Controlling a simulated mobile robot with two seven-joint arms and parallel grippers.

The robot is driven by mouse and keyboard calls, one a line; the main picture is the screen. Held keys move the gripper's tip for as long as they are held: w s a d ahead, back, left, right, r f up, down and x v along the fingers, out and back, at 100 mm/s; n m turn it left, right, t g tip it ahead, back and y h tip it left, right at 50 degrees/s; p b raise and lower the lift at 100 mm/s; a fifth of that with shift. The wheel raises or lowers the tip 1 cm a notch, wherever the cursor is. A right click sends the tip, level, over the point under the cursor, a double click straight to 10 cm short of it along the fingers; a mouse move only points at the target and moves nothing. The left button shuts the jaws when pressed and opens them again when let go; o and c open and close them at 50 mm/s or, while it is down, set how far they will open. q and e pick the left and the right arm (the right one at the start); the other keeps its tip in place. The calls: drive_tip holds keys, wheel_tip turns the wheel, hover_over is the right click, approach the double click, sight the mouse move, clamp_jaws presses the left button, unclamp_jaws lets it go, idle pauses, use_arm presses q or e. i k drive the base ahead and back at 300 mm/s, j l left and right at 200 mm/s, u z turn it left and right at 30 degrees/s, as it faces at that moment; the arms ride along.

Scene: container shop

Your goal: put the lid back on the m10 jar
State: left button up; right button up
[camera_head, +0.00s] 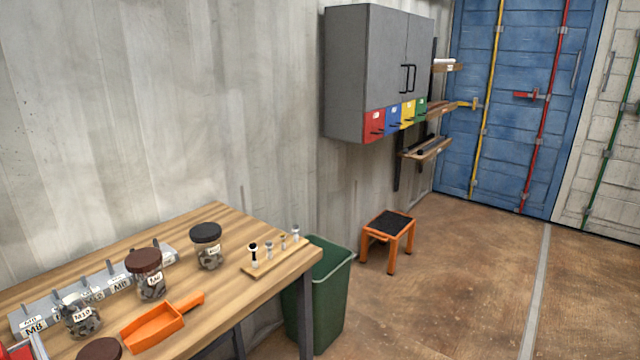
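The M10 jar (84,322) is a clear jar with a white label and grey metal parts inside. It stands upright on the wooden workbench (215,297) at the lower left, and no lid shows on it. A round brown lid (100,350) is at the bottom edge of the picture, just in front of the jar. It is partly cut off, so I cannot tell what it rests on. Neither of my grippers shows in the head view.
A brown-lidded jar (150,284) and a black-lidded jar (208,252) stand right of the M10 jar. An orange scoop (153,328) lies close beside it. A labelled grey rack (98,281) is behind. A small board (260,271) holds bolts. A green bin (330,300) stands beyond the bench end.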

sight(75, 302)
drive_tip(key=u, duration=1.4)
